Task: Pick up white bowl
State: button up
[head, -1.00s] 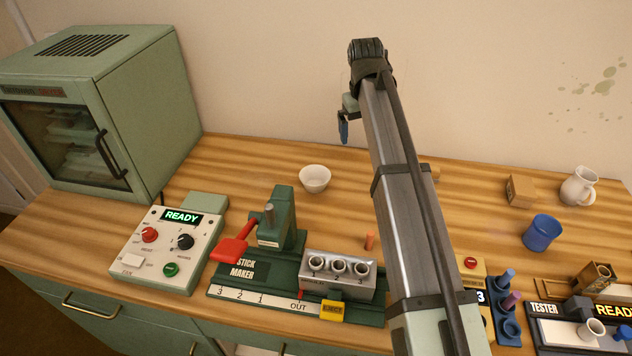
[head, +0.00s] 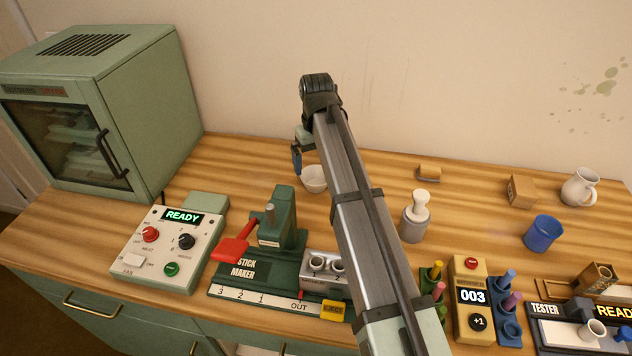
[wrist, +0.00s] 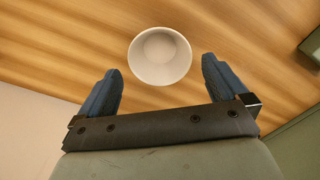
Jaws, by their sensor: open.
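The white bowl (head: 314,180) stands upright on the wooden table behind the stick maker, partly hidden by my arm in the head view. In the wrist view the white bowl (wrist: 160,56) is seen from above and looks empty. My gripper (wrist: 160,78) is open, with one blue finger on each side of the picture. The bowl lies between and just beyond the fingertips, apart from both. In the head view my gripper (head: 297,160) hangs above and a little left of the bowl, with a blue finger pointing down.
The green stick maker (head: 285,215) stands in front of the bowl. A green drying cabinet (head: 160,120) is at the left, with a control box (head: 165,250) before it. A stamp-like tool (head: 415,220), blue cup (head: 543,233) and white jug (head: 580,187) are right. Table left of the bowl is clear.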

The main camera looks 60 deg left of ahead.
aim_at(316, 175)
jog(key=shift+w+a+f, duration=0.1)
jog(key=shift+f, duration=1.4)
jog(key=shift+a+f, duration=0.1)
jog(key=shift+f, duration=1.35)
jog(key=c, duration=0.8)
